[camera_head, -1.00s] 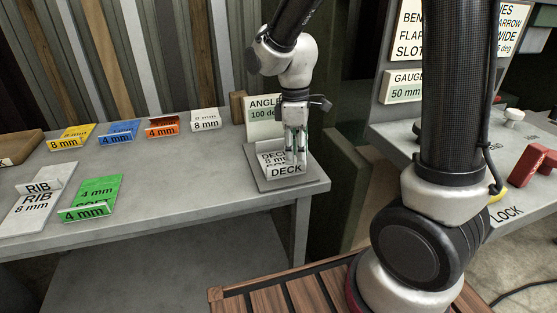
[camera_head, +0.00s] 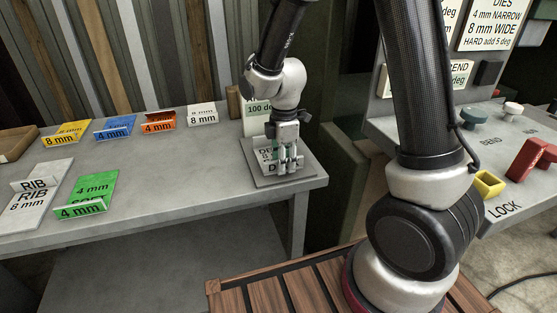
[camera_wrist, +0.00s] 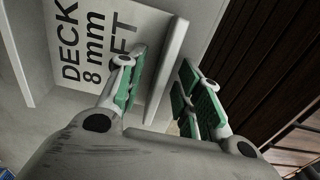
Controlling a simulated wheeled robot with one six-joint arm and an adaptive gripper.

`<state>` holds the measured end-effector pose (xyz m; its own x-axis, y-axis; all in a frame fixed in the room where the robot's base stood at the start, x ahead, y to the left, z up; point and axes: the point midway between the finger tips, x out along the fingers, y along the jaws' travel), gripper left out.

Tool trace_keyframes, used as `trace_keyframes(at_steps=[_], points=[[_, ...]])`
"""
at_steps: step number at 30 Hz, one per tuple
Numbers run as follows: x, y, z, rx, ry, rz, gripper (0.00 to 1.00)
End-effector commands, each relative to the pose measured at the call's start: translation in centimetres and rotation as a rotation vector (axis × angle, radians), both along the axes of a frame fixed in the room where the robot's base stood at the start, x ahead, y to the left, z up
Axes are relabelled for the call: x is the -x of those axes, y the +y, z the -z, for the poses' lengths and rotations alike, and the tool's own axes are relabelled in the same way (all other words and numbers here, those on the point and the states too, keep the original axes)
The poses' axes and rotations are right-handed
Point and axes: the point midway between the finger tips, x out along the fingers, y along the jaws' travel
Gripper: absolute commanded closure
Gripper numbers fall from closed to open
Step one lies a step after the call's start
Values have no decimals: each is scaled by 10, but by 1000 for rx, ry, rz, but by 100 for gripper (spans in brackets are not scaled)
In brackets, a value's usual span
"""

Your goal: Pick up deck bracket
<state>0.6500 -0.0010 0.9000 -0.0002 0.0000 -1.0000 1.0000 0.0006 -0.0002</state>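The deck bracket (camera_head: 265,156) is a pale bent plate labelled DECK 8 mm, lying on a grey pad (camera_head: 265,183) at the bench's right end. My gripper (camera_head: 288,168) points down over its front right part and hides some of the lettering. In the wrist view the bracket's lettered face (camera_wrist: 95,38) shows at upper left, and its upturned lip (camera_wrist: 167,68) stands between the green-padded fingers of my gripper (camera_wrist: 165,95). The fingers are apart.
A green 4 mm bracket (camera_head: 94,187) and a pale RIB bracket (camera_head: 35,200) lie on the bench to the left. Yellow (camera_head: 67,134), blue (camera_head: 115,127), orange (camera_head: 159,122) and white (camera_head: 202,116) pieces line the back. An angle sign (camera_head: 257,120) stands close behind my gripper.

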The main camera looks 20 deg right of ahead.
Motion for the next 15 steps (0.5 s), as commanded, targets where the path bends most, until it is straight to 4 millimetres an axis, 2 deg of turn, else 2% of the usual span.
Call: trace_keyframes(at_steps=[5,11,15], points=[[0,0,0,0,0,0,65],[0,0,0,0,0,1,98],[0,0,0,0,0,1,100]])
